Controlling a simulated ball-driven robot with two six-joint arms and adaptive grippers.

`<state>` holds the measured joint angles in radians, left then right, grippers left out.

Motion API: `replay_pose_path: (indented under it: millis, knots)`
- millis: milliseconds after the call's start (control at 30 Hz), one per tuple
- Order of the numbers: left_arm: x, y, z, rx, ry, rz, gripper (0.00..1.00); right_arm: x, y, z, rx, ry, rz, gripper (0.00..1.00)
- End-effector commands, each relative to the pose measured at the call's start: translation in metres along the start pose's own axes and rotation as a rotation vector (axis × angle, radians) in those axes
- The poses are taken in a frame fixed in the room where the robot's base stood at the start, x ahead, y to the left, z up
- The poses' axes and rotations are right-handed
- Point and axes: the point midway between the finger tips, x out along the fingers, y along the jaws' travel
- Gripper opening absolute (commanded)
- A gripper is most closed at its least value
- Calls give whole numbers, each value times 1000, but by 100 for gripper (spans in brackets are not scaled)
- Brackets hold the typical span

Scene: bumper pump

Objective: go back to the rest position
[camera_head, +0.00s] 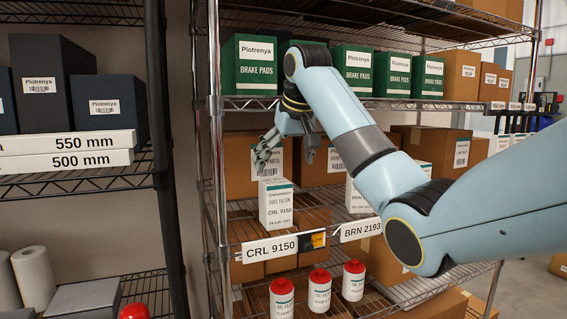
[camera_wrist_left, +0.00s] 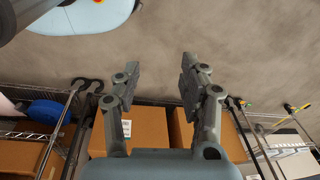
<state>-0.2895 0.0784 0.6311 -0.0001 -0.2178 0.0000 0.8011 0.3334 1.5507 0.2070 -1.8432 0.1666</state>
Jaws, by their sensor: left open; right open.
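My right arm reaches in from the right in the head view. Its gripper (camera_head: 288,157) is open just above a white fuel filter box (camera_head: 275,205) marked CRL 9150, at the front of the middle shelf. Its fingers point down and left, and I see nothing between them. I cannot tell whether a finger touches the box. My left gripper (camera_wrist_left: 151,82) is open and empty in the left wrist view, with brown cartons (camera_wrist_left: 137,128) behind its fingers. The left gripper does not show in the head view.
Green brake pad boxes (camera_head: 357,70) stand on the shelf above the right gripper. A shelf label (camera_head: 269,248) reads CRL 9150. Red-capped white bottles (camera_head: 319,290) stand below. Another rack with dark boxes (camera_head: 62,85) is at left. Blank wall or floor surface (camera_wrist_left: 235,45) fills the upper left wrist view.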

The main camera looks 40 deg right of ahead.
Motion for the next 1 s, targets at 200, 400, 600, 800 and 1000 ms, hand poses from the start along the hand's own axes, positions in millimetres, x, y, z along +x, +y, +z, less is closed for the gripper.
replay_pose_path:
  millis: [200,400,600,800,1000]
  knots:
    - [0,4,7,-2,-12,5,43,0,0,0,0,0,0,96]
    - [9,3,21,0,-31,2,43,23,0,20,-4,-32,5,96]
    - [46,2,27,2,-33,-1,43,121,-3,120,-22,-206,16,96]
    - [82,5,28,2,-28,-1,43,226,-1,242,-28,-395,34,96]
    - [117,8,31,2,-27,-1,43,323,5,375,-38,-531,48,96]
